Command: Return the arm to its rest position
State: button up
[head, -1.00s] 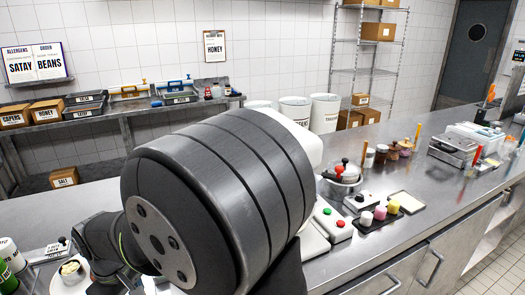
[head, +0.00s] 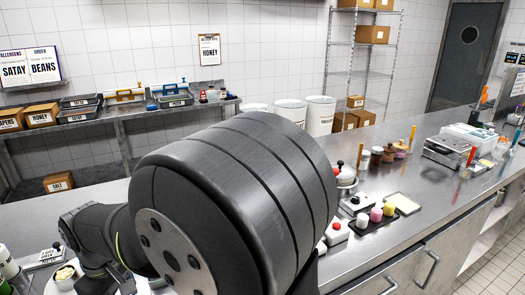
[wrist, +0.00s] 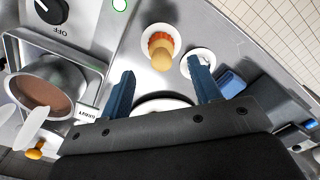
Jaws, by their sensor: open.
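My gripper (wrist: 161,70) shows in the wrist view as two blue fingers spread apart, with nothing held between them. Beyond the fingertips, a white cup (wrist: 147,32) with orange contents and a tan rounded piece stands on the steel surface. A small white dish (wrist: 187,68) is partly behind the right finger. In the head view my large dark arm joint fills the middle and hides much of the counter. My gripper is hidden from that view.
In the wrist view a pot of brown contents (wrist: 45,85) sits left, by a GRAVY label and a dial (wrist: 50,12) marked OFF. In the head view small pots (head: 376,214) and a cream tray (head: 404,203) stand right of my arm. Shelving (head: 120,112) lines the back wall.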

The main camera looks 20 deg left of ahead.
notch_tip(320, 180, up, 6)
notch_tip(320, 180, down, 13)
jog(key=shift+f, duration=0.1)
jog(key=r, duration=0.4)
jog(key=shift+w+d+r, duration=0.1)
jog(key=shift+w+r, duration=0.1)
jog(key=shift+r, duration=0.15)
jog(key=w+d+r, duration=0.7)
jog(key=w+d, duration=0.1)
jog(key=d, duration=0.1)
jog(key=w+a+r+m, duration=0.25)
jog(key=w+m, duration=0.25)
jog(key=w, duration=0.6)
jog(key=w+a+r+m, duration=0.1)
jog(key=w+r+m, duration=0.3)
jog(key=w, duration=0.7)
jog(key=s+a+f+m, duration=0.2)
jog(key=s+a+m, duration=0.4)
jog(key=a, duration=0.2)
jog(key=shift+s+f, duration=0.35)
jog(key=shift+f, duration=0.05)
jog(key=shift+a, duration=0.1)
